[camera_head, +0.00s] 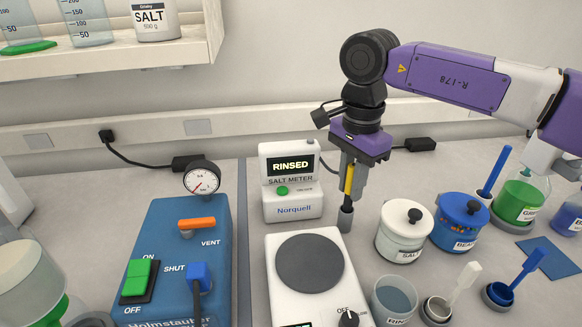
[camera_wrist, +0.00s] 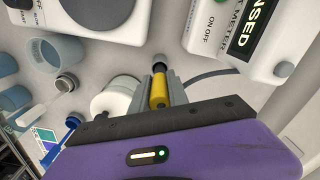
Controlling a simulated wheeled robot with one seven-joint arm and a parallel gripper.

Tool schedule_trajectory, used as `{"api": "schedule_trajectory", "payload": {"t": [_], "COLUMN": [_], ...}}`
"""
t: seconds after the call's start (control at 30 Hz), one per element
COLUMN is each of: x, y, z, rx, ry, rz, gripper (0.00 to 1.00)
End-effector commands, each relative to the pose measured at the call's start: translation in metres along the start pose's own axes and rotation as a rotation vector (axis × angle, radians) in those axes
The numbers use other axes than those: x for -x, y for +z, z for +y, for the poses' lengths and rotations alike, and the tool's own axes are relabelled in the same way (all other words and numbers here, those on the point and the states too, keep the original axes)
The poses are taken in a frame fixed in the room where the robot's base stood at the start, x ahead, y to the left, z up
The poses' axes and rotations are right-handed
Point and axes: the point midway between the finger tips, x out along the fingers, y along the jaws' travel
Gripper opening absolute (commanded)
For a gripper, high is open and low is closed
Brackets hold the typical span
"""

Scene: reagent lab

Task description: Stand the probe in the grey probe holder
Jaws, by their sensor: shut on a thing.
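My gripper (camera_head: 352,180) points down over the bench and is shut on the yellow probe (camera_head: 349,181), which is nearly upright. The probe also shows between the fingers in the wrist view (camera_wrist: 158,92). The salt meter (camera_head: 292,183) reads RINSED and stands to the left.
A white salt jar (camera_head: 404,231), a blue jar (camera_head: 461,222) and a rinse beaker (camera_head: 394,299) stand close on the right. A blue console (camera_head: 178,240) with a gauge is at left.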

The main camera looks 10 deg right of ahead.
Motion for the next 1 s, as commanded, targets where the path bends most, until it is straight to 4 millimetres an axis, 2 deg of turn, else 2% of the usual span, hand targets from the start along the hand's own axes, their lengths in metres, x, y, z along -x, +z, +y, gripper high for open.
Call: {"api": "schedule_trajectory", "payload": {"t": [1.0], "x": [-0.019], "y": [0.0], "z": [0.0], "rx": [0.0], "ry": [0.0], "rz": [0.0], "gripper": [0.0]}}
